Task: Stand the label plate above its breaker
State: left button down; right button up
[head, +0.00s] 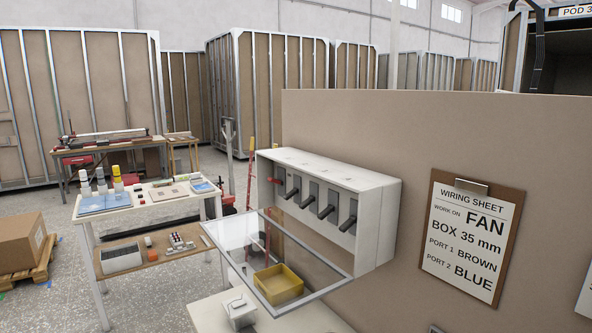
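A white breaker box (375,197) is fixed to the beige wall at the middle of the head view. Its transparent door (240,235) is swung down open in front. Several grey breakers with black levers (327,212) stand in a row inside, with a small red part (273,181) at the left end. I cannot make out any lettering above the breakers. I cannot pick out the label plate. A yellow tray (278,285) shows through the door, and its contents are not clear. Neither of my grippers is in view.
A clipboard wiring sheet (462,235) on the wall reads FAN, BOX 35 mm, PORT 1 BROWN, PORT 2 BLUE. A white bench (205,315) with a small white object (240,312) lies below the door. A two-level worktable (150,200) with small parts stands left, beside a cardboard box (22,243).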

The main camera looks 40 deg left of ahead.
aim_at(294, 158)
jog(key=j+z, duration=0.1)
jog(key=j, duration=0.35)
jog(key=k+j+z, duration=0.1)
jog(key=j, duration=0.35)
jog(key=k+j+z, duration=0.1)
jog(key=j, duration=0.35)
jog(key=k+j, duration=0.15)
jog(key=j, duration=0.3)
jog(key=k+j+z, duration=0.15)
jog(key=j, duration=0.3)
